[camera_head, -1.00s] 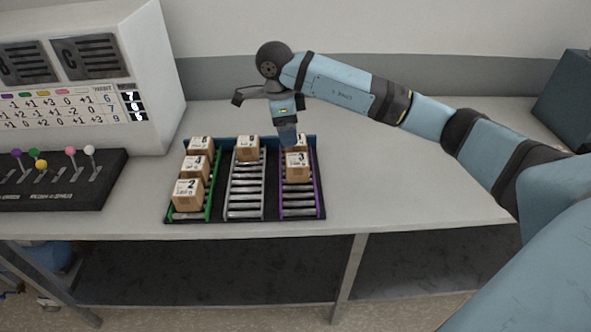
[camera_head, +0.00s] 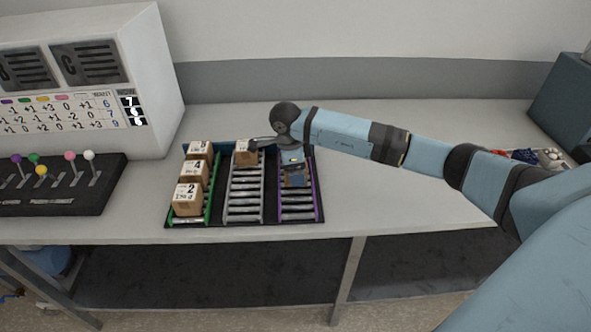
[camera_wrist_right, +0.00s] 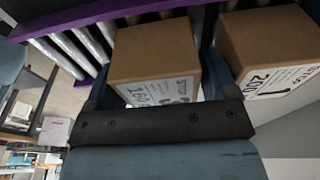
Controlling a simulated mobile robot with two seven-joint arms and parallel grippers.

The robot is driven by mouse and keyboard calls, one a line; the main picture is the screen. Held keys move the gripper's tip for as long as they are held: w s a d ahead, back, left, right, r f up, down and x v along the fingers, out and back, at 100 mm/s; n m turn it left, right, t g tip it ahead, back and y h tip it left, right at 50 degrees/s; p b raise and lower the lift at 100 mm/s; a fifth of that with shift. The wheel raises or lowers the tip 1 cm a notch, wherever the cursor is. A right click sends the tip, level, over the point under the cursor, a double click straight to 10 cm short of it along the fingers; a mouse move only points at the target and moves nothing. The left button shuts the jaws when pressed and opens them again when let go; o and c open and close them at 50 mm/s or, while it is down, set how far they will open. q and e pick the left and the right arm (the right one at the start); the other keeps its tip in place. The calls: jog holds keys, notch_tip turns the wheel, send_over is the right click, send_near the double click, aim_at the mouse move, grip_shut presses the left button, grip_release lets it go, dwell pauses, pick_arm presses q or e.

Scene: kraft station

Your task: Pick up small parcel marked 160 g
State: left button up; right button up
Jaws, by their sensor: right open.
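The small parcel marked 160 g (camera_wrist_right: 156,62) is a brown cardboard box with a white label in the right wrist view. It sits on the purple-edged roller lane (camera_head: 298,210). My right gripper (camera_wrist_right: 157,85) is open, with one finger on each side of this parcel. In the head view my right gripper (camera_head: 295,178) is down over the purple lane and mostly hides the parcel. Whether the fingers touch it I cannot tell. My left gripper is not in view.
A parcel marked 200 g (camera_wrist_right: 272,55) stands close beside the right finger. The green lane holds parcels marked 2 (camera_head: 187,200) and 4 (camera_head: 194,172), and another behind. One parcel (camera_head: 245,155) tops the middle lane.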

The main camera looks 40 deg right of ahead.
jog(key=shift+f, duration=0.4)
jog(key=c, duration=0.8)
jog(key=shift+o, duration=0.2)
jog(key=shift+r, duration=0.1)
